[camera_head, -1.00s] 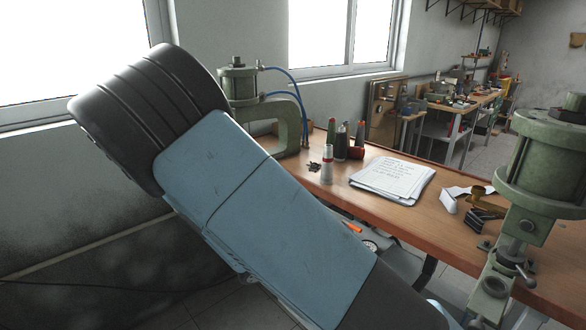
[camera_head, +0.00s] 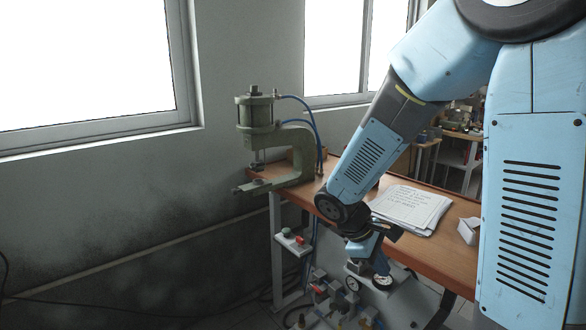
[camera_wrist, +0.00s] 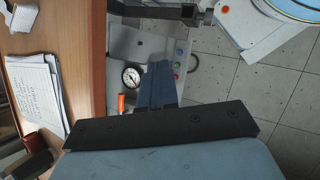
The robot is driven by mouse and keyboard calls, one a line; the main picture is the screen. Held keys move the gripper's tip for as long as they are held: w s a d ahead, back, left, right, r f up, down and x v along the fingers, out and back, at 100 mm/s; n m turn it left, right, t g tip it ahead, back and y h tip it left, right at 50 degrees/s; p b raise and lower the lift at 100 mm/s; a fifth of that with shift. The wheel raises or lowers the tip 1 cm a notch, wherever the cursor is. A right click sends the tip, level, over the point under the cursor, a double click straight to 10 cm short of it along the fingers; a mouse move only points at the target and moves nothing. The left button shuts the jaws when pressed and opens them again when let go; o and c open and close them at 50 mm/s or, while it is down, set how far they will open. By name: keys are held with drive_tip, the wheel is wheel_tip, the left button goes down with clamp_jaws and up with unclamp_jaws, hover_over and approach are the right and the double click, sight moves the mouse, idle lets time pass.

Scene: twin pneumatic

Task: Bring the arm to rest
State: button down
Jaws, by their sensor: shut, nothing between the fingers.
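My blue and black arm (camera_head: 365,155) reaches down from the upper right of the head view. It bends at a large blue link (camera_head: 530,190) on the right. My gripper (camera_head: 383,270) hangs at its lower end, just off the table's near edge, in front of a white panel with gauges. In the wrist view my gripper (camera_wrist: 158,66) shows as blue fingers close together with nothing between them. The fingers point toward the gauge panel; whether they touch it cannot be told.
A green pneumatic press (camera_head: 300,150) stands on the wooden table (camera_head: 440,255). Papers (camera_head: 412,205) lie on the tabletop. A round gauge (camera_wrist: 131,77) and an orange item (camera_wrist: 121,103) are close beside the fingers. Valves and fittings (camera_head: 335,305) sit below. Tiled floor (camera_wrist: 215,80) is open at right.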

drive_tip(key=s+d+r+m+t+y, duration=0.1)
drive_tip(key=s+r+m+t+y, duration=0.2)
drive_tip(key=r, duration=0.6)
drive_tip(key=s+d+r+m+t+y, duration=0.2)
drive_tip(key=s+r+m+y, duration=0.1)
drive_tip(key=s+r+m, duration=0.4)
wheel_tip(320, 180, up, 2)
drive_tip(key=s, duration=0.2)
drive_tip(key=shift+s+d+r+m+t, duration=0.2)
drive_tip(key=shift+s+r+m+t, duration=0.05)
drive_tip(key=shift+s+m+t, duration=0.15)
